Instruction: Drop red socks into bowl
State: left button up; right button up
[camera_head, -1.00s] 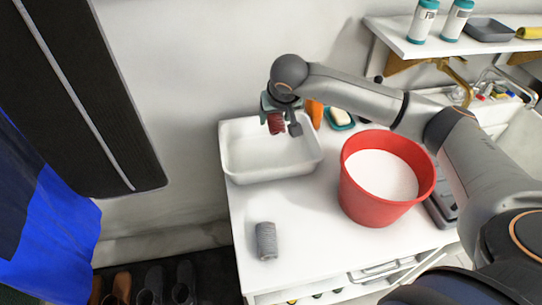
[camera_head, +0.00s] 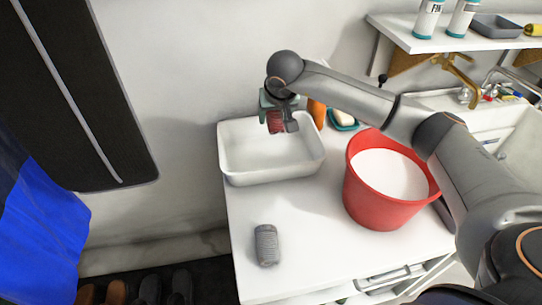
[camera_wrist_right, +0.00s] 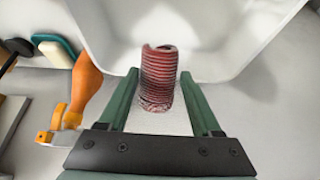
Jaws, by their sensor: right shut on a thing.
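The red socks (camera_wrist_right: 160,75), a ribbed roll, sit between the green fingers of my right gripper (camera_wrist_right: 160,98) in the right wrist view. In the head view the red socks (camera_head: 276,122) show partly behind the fingers of my right gripper (camera_head: 279,120), which is shut on them. The gripper is over the back right part of a white rectangular tub (camera_head: 230,165), the bowl-like vessel on the white counter. The white tub (camera_wrist_right: 215,40) also fills the upper part of the wrist view. My left gripper is not in view.
A red bucket (camera_head: 375,205) with a white inside stands right of the tub. An orange bottle (camera_head: 317,112) and a soap dish (camera_head: 343,120) stand behind. The counter's front middle is clear.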

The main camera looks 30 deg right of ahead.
jog(key=o, duration=1.6)
jog(key=shift+r, duration=0.1)
jog(key=v, duration=1.2)
jog(key=shift+r, duration=0.2)
